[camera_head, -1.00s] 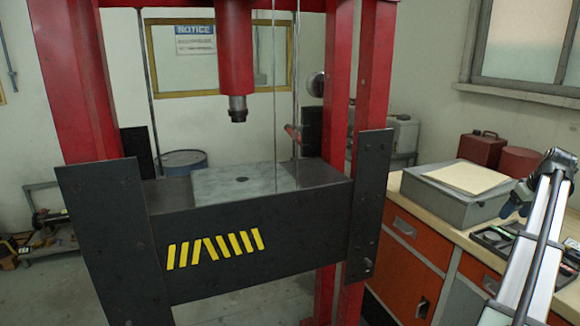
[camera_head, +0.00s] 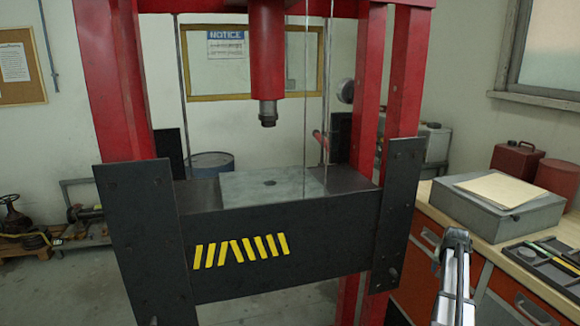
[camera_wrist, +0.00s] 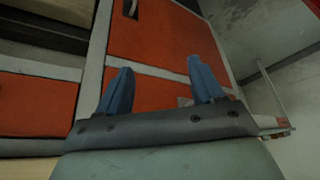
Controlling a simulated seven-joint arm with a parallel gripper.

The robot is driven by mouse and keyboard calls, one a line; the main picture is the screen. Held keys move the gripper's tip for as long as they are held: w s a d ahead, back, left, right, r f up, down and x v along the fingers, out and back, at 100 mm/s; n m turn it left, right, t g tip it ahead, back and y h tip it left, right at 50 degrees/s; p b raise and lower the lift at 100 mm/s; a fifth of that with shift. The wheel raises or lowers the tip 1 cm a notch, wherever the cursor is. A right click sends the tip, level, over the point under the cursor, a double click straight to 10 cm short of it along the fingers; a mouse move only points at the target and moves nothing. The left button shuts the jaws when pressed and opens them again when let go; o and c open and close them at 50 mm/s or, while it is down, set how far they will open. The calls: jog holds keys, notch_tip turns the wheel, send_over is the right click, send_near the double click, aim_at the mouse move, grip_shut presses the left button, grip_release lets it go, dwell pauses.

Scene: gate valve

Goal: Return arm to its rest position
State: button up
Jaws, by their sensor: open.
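My gripper (camera_wrist: 160,92) shows in the wrist view with its two blue fingers spread apart and nothing between them. Behind the fingers are the orange fronts of the cabinet (camera_wrist: 150,60). In the head view my arm rises at the lower right, in front of the orange cabinet (camera_head: 418,246); the gripper's fingers cannot be made out there.
A red and black press (camera_head: 240,240) with yellow stripes fills the middle. Right of it, the workbench (camera_head: 445,190) carries a grey box (camera_head: 495,212), a tool tray (camera_head: 545,255) and red cans (camera_head: 513,162). A blue drum (camera_head: 211,161) stands behind the press. Open floor shows at left.

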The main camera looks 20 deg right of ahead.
jog(key=a+f+m, duration=0.1)
jog(key=a+f, duration=0.7)
jog(key=f, duration=0.4)
jog(key=s+a+f+n+g+y, duration=0.1)
jog(key=s+a+f+n+y, duration=0.15)
jog(key=a+f, duration=0.9)
jog(key=s+a+f+n+g+y, duration=0.15)
jog(key=s+a+f, duration=0.25)
jog(key=a+f, duration=0.8)
jog(key=s+a+f+n+g, duration=0.35)
jog(key=s+a, duration=0.85)
jog(key=a, duration=0.5)
jog(key=s+a+f+n+g, duration=0.1)
jog(key=s+a+g, duration=0.1)
jog(key=s+a, duration=0.3)
jog(key=s+a+f+n+g, duration=0.1)
jog(key=s+a, duration=0.3)
jog(key=s, duration=0.9)
jog(key=shift+s+a+f+n+g, duration=0.15)
jog(key=shift+a+f+n+g, duration=0.2)
jog(key=shift+n+g, duration=0.2)
